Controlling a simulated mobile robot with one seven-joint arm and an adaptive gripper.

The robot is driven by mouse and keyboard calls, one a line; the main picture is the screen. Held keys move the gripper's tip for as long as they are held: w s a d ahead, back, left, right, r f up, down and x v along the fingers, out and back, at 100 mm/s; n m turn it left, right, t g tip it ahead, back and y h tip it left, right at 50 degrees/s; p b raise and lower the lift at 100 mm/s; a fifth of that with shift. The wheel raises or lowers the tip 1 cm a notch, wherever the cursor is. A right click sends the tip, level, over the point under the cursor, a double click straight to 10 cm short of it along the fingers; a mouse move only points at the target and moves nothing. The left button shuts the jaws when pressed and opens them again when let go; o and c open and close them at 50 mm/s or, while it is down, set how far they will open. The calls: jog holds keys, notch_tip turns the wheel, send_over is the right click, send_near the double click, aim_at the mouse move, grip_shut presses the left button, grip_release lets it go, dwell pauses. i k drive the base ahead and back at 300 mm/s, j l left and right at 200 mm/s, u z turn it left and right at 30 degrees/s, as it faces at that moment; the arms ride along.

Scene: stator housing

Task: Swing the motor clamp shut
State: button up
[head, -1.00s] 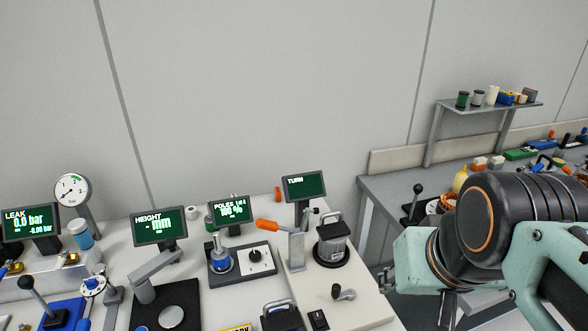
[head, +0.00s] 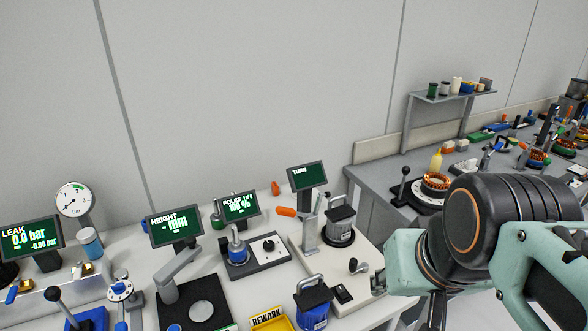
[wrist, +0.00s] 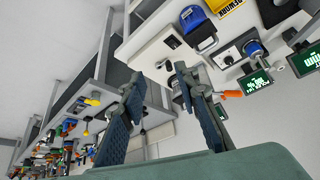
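The motor clamp is a grey upright (head: 310,234) with an orange handle (head: 286,211) that points left, on the white bench below the TURN display. A dark motor (head: 340,222) with a top handle stands just right of the upright. Whether the clamp touches the motor is not clear. In the wrist view, the orange handle (wrist: 232,93) lies right of the fingers. My gripper (wrist: 158,80) is open and empty in the wrist view, apart from the clamp. In the head view, my arm is at the right and the fingers are mostly hidden.
The TURN display (head: 307,176) stands behind the clamp. A black switch (head: 342,294) and a small knob (head: 358,266) are in front. A blue motor (head: 313,304) and the yellow REWORK tray (head: 272,319) are nearer. A grey bench (head: 377,180) with several parts stands to the right.

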aim_at(282, 211)
jog(key=k+j, duration=0.2)
jog(key=j, duration=0.15)
jog(key=k+j, duration=0.2)
jog(key=j, duration=0.15)
jog(key=k+j, duration=0.2)
jog(key=j+z, duration=0.05)
jog(key=j, duration=0.1)
